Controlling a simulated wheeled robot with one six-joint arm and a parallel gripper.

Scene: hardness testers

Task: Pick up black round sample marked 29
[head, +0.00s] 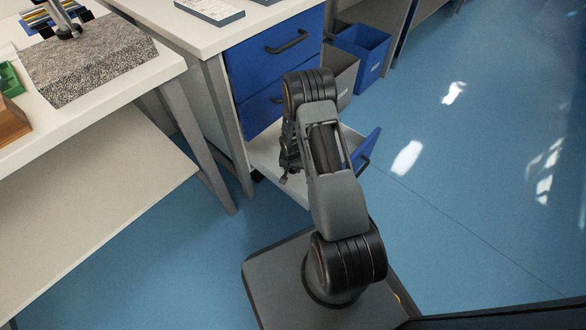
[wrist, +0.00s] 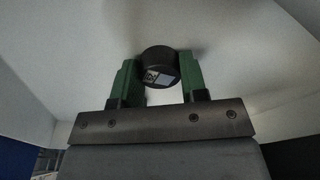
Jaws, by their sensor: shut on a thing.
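The black round sample (wrist: 157,60) shows in the wrist view between the two green fingers of my gripper (wrist: 158,80). A small pale label with dark marks is on its side; I cannot read the number. My gripper is shut on the sample. In the head view my gripper (head: 288,172) is small and dark, at the open lower drawer (head: 285,185) of the cabinet, and the sample is hidden there. The pale drawer inside surrounds the sample in the wrist view. I cannot tell whether the sample touches the drawer floor.
Two blue drawers (head: 273,55) above the open one are shut. A grey bin (head: 342,78) and a blue bin (head: 362,50) stand right of the cabinet. The left table (head: 130,85) holds a grey stone slab (head: 88,62). The blue floor at right is clear.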

